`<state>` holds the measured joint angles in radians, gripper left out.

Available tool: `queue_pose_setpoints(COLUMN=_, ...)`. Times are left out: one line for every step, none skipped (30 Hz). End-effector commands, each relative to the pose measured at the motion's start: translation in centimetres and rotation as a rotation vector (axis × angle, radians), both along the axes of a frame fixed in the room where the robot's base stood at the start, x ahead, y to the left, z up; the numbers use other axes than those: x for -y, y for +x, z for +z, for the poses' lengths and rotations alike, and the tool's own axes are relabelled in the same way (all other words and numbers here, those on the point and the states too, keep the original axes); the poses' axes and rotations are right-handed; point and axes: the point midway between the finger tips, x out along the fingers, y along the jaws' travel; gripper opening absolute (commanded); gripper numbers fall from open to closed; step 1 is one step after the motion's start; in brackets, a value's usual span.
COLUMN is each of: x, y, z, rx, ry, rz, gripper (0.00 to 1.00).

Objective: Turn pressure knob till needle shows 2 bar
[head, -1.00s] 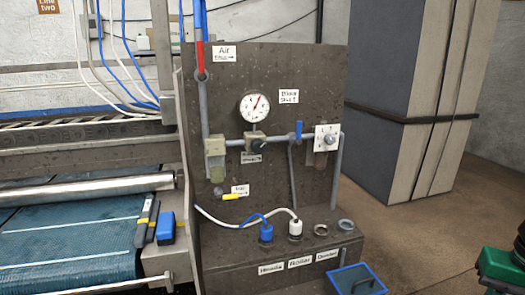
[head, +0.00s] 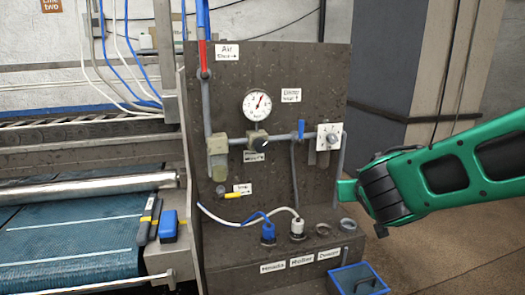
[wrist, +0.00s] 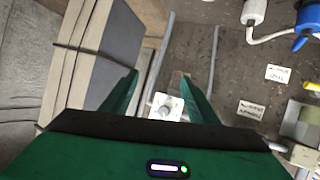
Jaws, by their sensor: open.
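The round white pressure gauge (head: 257,104) is on the dark panel, its red needle pointing up and slightly right; its numbers are too small to read. Just below it is a dark round knob (head: 258,141) on a pale regulator body, with a small label under it. My green gripper (head: 362,208) is at the panel's right side, lower than the knob and well apart from it. In the wrist view my gripper (wrist: 158,78) is open and empty. A white square plate with a grey knob (wrist: 168,107) shows between its fingers, beyond them.
That white plate is at the pipe's right end (head: 329,136). A blue valve handle (head: 301,129) stands between it and the dark knob. White and blue plugs (head: 297,229) sit on the ledge below. A blue tray (head: 358,280) is at the front; a tall grey block stands behind right.

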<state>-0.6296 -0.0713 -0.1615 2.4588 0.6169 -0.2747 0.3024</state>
Motion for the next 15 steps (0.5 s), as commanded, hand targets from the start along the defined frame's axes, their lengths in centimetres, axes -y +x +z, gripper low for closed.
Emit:
queue_pose_setpoints(x=-3.8, y=0.9, z=0.8, rx=0.063, ry=-0.012, rz=0.074, gripper=0.54)
queue_pose_setpoints(x=-5.8, y=1.2, z=1.5, rx=0.103, ry=-0.017, rz=0.114, gripper=0.54)
queue_pose_setpoints(x=-8.5, y=1.5, z=2.3, rx=0.156, ry=-0.021, rz=0.165, gripper=0.54)
queue_pose_setpoints(x=-10.4, y=1.6, z=2.9, rx=0.191, ry=-0.021, rz=0.204, gripper=0.54)
queue_pose_setpoints(x=-12.2, y=1.6, z=3.5, rx=0.225, ry=-0.023, rz=0.239, gripper=0.54)
queue_pose_setpoints(x=-14.5, y=1.4, z=4.2, rx=0.268, ry=-0.021, rz=0.284, gripper=0.54)
queue_pose_setpoints(x=-16.0, y=1.3, z=4.7, rx=0.296, ry=-0.02, rz=0.314, gripper=0.54)
queue_pose_setpoints(x=-17.4, y=1.0, z=5.1, rx=0.321, ry=-0.019, rz=0.342, gripper=0.54)
queue_pose_setpoints(x=-19.0, y=0.7, z=5.5, rx=0.349, ry=-0.017, rz=0.375, gripper=0.54)
queue_pose_setpoints(x=-19.9, y=0.5, z=5.8, rx=0.367, ry=-0.014, rz=0.395, gripper=0.54)
queue_pose_setpoints(x=-20.8, y=0.3, z=6.1, rx=0.381, ry=-0.013, rz=0.412, gripper=0.54)
queue_pose_setpoints(x=-21.6, y=0.1, z=6.3, rx=0.397, ry=-0.011, rz=0.431, gripper=0.54)
queue_pose_setpoints(x=-22.1, y=0.0, z=6.5, rx=0.406, ry=-0.01, rz=0.441, gripper=0.54)
queue_pose_setpoints(x=-22.5, y=-0.1, z=6.6, rx=0.413, ry=-0.01, rz=0.45, gripper=0.54)
queue_pose_setpoints(x=-22.9, y=-0.1, z=6.7, rx=0.42, ry=-0.008, rz=0.456, gripper=0.54)
